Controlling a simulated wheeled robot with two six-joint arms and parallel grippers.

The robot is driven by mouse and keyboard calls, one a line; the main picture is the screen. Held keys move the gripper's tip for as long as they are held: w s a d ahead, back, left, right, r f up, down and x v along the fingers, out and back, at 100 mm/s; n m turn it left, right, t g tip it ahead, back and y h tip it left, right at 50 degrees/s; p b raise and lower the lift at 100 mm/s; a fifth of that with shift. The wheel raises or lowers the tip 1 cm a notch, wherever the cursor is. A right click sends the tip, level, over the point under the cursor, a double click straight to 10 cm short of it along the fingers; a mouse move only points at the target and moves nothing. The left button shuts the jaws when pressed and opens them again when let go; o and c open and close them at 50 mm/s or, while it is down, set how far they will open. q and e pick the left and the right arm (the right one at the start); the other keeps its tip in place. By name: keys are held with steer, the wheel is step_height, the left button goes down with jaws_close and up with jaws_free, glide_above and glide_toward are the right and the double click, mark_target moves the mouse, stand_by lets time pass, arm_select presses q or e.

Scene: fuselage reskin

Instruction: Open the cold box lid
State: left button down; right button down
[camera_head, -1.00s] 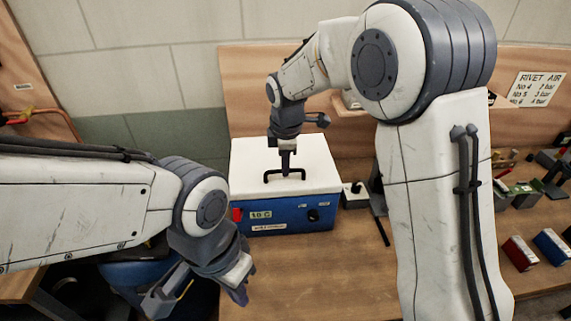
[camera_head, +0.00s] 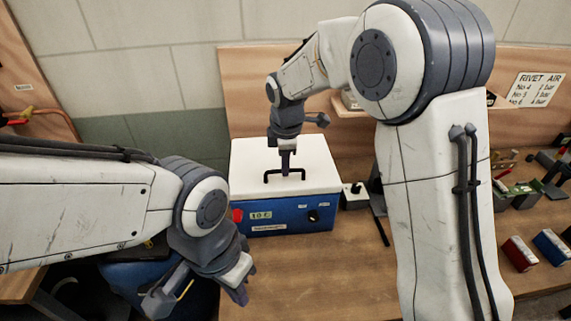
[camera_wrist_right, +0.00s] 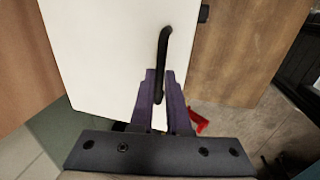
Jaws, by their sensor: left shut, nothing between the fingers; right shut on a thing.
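The cold box (camera_head: 283,217) is a blue box with a display and a dark knob on its front, standing on the wooden bench. Its white lid (camera_head: 315,165) lies flat on top and looks closed. A black bar handle (camera_head: 270,175) is fixed on the lid; it also shows in the right wrist view (camera_wrist_right: 164,45). My right gripper (camera_head: 285,168) points down and is shut on the lid handle, its purple fingers around the bar in the right wrist view (camera_wrist_right: 160,95). My left gripper (camera_head: 240,290) is shut and empty, low in front of the bench's left side.
A small white box (camera_head: 354,195) stands just right of the cold box. Red and blue blocks (camera_head: 551,246) and tools are at the right of the bench. The bench top (camera_head: 340,280) in front of the cold box is mostly clear.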

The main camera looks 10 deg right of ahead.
steer(key=shift+w+r+p, duration=0.15)
steer(key=shift+r+p, duration=0.2)
steer(key=shift+r, duration=0.25)
steer(key=w+r+p, duration=0.8)
steer(key=r+p, duration=0.1)
steer(key=p, duration=0.2)
steer(key=shift+w+r+p, duration=0.3)
steer(key=shift+w+p, duration=0.05)
steer(key=shift+w, duration=0.05)
steer(key=c, duration=1.2)
jaws_free()
steer(key=shift+c, duration=0.2)
steer(key=o, duration=0.4)
steer(key=shift+w+f, duration=0.1)
steer(key=shift+w, duration=0.05)
steer(key=shift+c, duration=0.2)
step_height(320, 180, up, 11)
steer(key=s+b, duration=0.2)
steer(key=b, duration=0.1)
steer(key=shift+s+f, duration=0.15)
steer(key=shift+f, duration=0.05)
